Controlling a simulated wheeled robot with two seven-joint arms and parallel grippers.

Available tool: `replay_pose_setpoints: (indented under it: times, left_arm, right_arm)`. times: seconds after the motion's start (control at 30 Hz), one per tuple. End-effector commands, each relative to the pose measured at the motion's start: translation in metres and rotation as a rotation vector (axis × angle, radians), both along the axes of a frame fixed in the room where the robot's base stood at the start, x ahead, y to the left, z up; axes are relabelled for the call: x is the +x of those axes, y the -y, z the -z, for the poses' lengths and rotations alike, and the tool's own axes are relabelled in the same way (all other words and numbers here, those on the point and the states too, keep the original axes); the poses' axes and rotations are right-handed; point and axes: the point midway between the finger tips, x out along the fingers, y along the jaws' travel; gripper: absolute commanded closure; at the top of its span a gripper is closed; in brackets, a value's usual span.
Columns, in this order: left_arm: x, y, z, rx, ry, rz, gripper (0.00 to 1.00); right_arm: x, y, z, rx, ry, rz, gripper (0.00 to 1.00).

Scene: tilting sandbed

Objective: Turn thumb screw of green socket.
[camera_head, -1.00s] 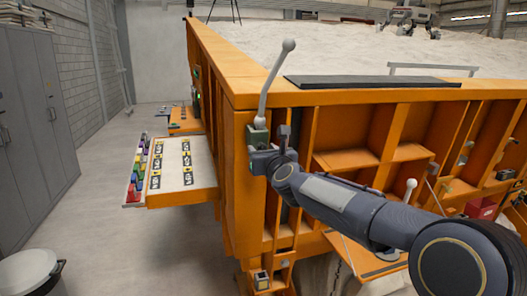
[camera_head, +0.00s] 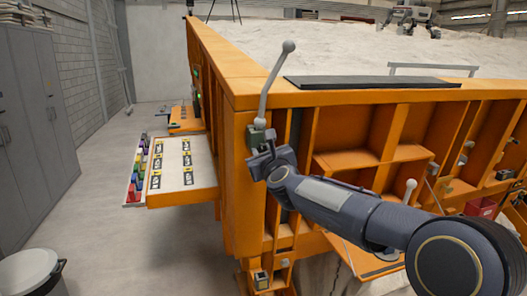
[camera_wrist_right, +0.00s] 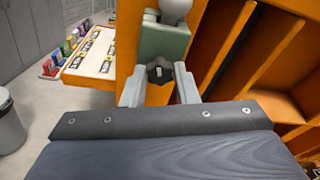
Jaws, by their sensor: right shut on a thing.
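The green socket (camera_wrist_right: 163,42) is fixed to the orange frame and shows large in the right wrist view; in the head view it (camera_head: 257,135) sits near the frame's corner. A grey rod with a ball end (camera_head: 272,85) stands up from it, tilted slightly right. The black thumb screw (camera_wrist_right: 159,71) is on the socket's near face. My right gripper (camera_wrist_right: 159,84) is shut on the thumb screw, with one finger on each side of it. In the head view my right gripper (camera_head: 262,160) hides the screw. My left gripper is not in view.
A white-topped side shelf (camera_head: 183,165) with labelled black cards juts out left of the corner, with a row of coloured items (camera_head: 137,172) beside it. Another grey ball-ended lever (camera_head: 409,190) stands at the right. The floor at left is clear up to a bin (camera_head: 30,272).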

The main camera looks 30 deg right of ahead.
Motion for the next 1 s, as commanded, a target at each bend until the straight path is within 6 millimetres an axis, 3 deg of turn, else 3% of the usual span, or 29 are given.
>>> replay_pose_setpoints:
  times: [1.0]
  left_arm:
    - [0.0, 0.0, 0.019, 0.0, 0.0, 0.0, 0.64]
  right_arm:
    - [0.0, -0.001, 0.003, -0.928, -0.223, 0.166, 0.96]
